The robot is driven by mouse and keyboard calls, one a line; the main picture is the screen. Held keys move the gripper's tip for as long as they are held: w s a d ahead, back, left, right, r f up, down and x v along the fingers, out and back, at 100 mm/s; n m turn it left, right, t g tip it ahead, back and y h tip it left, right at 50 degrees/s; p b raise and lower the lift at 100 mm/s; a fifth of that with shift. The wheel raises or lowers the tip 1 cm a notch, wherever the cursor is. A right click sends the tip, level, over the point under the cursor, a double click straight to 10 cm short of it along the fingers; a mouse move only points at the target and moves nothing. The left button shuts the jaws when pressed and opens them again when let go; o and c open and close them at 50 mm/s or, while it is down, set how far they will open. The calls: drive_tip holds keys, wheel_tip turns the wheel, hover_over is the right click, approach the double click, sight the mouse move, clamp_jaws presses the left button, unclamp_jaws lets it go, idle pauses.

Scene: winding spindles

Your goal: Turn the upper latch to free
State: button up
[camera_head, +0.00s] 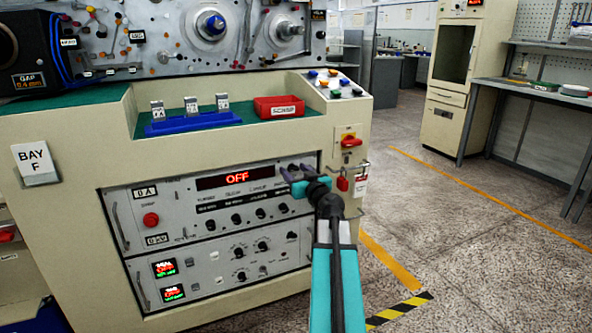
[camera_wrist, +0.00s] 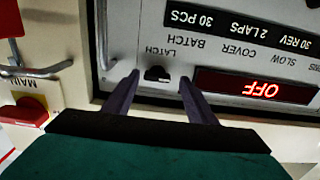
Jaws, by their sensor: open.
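The upper latch knob (camera_wrist: 157,74) is a small black knob on the grey upper panel, under the upside-down word LATCH in the wrist view. My gripper (camera_wrist: 158,82) is open, with one dark finger on each side of the knob and a gap to both. I cannot tell whether the fingertips reach the panel or which way the knob points. In the head view my gripper (camera_head: 298,171) is at the right end of the upper panel (camera_head: 175,207) and hides the knob. The red display (camera_head: 237,178) reads OFF; it also shows in the wrist view (camera_wrist: 255,86).
A metal handle (camera_wrist: 35,71) and a red part (camera_wrist: 24,112) are close to the gripper's left in the wrist view. A red switch (camera_head: 351,141) and a red padlock (camera_head: 342,184) are on the cabinet's right side. A lower panel (camera_head: 215,267) is below. Open floor lies right.

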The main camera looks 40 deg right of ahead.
drive_tip(key=shift+d, duration=0.15)
drive_tip(key=shift+s, duration=0.1)
drive_tip(key=c, duration=0.9)
drive_tip(key=shift+s+d, duration=0.15)
drive_tip(key=shift+s, duration=0.1)
drive_tip(key=shift+c, duration=0.9)
drive_tip(key=shift+w, duration=0.25)
